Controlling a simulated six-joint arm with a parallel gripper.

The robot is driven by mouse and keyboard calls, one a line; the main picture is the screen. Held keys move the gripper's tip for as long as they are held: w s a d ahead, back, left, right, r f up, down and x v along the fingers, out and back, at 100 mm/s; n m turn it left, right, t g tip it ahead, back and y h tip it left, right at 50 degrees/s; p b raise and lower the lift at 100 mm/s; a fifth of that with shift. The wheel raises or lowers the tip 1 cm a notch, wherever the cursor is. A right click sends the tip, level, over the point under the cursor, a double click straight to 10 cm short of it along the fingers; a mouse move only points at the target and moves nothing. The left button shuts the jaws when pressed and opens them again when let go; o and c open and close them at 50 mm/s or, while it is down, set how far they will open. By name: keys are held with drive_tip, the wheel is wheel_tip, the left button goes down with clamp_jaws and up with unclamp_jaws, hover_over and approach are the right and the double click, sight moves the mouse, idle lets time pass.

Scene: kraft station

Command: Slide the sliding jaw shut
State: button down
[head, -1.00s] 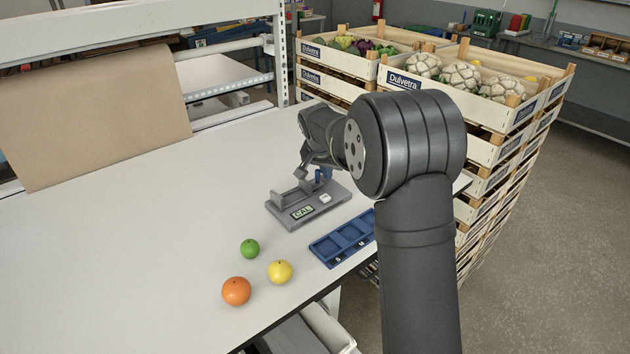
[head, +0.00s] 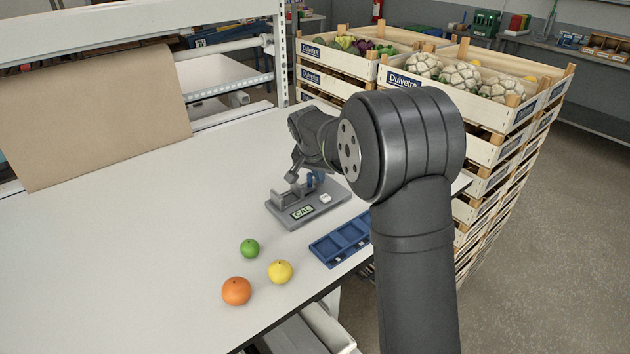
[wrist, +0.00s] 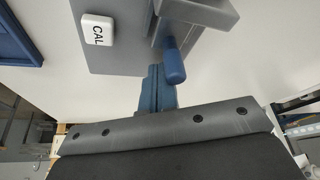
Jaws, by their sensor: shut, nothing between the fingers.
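The measuring device has a grey base (head: 327,202) and lies on the table; its display reads CAL. Its upright grey jaw parts (head: 303,188) stand along the back edge, partly hidden by my gripper. In the wrist view a grey jaw block (wrist: 207,10) is at the top, with a rounded blue peg (wrist: 174,62) sticking out of it. My gripper (wrist: 157,76) has its blue fingers shut together and empty, just left of the peg and close to it. I cannot tell whether they touch. The gap between the jaws is not clear.
A white CAL button (wrist: 97,29) sits on the base. A blue compartment tray (head: 341,240) lies in front of the device. A green fruit (head: 250,248), a yellow fruit (head: 280,271) and an orange fruit (head: 236,291) lie nearer. The table's left is clear. Stacked crates (head: 490,140) stand right.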

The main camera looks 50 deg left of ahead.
sight(308, 182)
drive_tip(key=shift+s, duration=2.55)
drive_tip(key=shift+w, duration=0.45)
drive_tip(key=shift+r, duration=3.5)
